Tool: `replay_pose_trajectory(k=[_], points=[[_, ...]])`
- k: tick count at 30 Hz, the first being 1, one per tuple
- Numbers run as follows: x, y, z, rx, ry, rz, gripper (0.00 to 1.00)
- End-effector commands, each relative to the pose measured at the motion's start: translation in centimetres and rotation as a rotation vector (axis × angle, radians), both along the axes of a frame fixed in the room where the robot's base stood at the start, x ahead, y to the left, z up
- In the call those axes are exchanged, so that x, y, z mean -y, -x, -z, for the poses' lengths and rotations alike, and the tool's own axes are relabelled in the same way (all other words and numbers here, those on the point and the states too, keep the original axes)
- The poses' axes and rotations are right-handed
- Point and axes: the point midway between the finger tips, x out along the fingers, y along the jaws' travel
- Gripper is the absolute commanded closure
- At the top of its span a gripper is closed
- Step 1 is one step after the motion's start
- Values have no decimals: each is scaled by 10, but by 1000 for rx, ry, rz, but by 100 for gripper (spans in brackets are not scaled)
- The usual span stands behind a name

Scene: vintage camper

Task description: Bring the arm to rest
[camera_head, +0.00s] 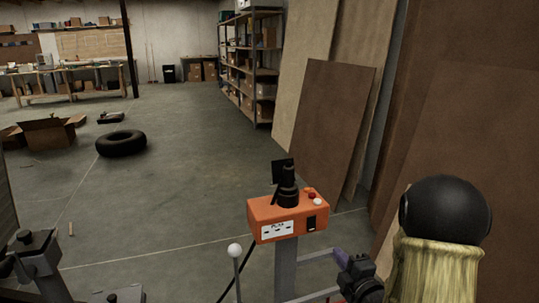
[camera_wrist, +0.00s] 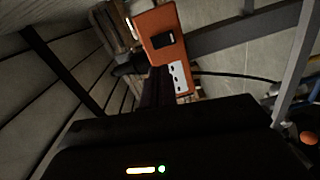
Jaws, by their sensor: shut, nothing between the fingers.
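My gripper (camera_wrist: 157,88) shows in the wrist view as dark fingers above the black wrist housing. It is shut, with nothing held. Beyond it is an orange control box (camera_wrist: 163,22) with a white label and a black switch, turned on its side in this view. In the head view the orange box (camera_head: 265,210) stands upright on a grey post, with a black joystick on top and red and white buttons. A black jointed part (camera_head: 360,278) at the bottom, right of the post, looks like part of my arm. The fingers cannot be made out there.
A black ball-like shape over straw-coloured strands (camera_head: 437,270) stands close at right. A white-knobbed lever (camera_head: 235,250) is left of the post. Large boards (camera_head: 325,125) lean on the wall. A tyre (camera_head: 121,143) and cardboard box (camera_head: 47,133) lie left; open floor lies between.

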Motion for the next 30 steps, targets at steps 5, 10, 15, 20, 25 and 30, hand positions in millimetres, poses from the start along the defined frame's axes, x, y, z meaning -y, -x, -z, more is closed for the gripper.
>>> replay_pose_trajectory(k=[5, 10, 15, 20, 25, 30], points=[[-4, 0, 16, -231, -135, 90, 100], [-5, 11, 31, -448, -294, 228, 100], [-9, 34, 43, -647, -469, 395, 100], [-15, 64, 52, -817, -643, 581, 100], [-27, 103, 56, -975, -819, 790, 100], [-39, 137, 56, -1088, -949, 963, 100]])
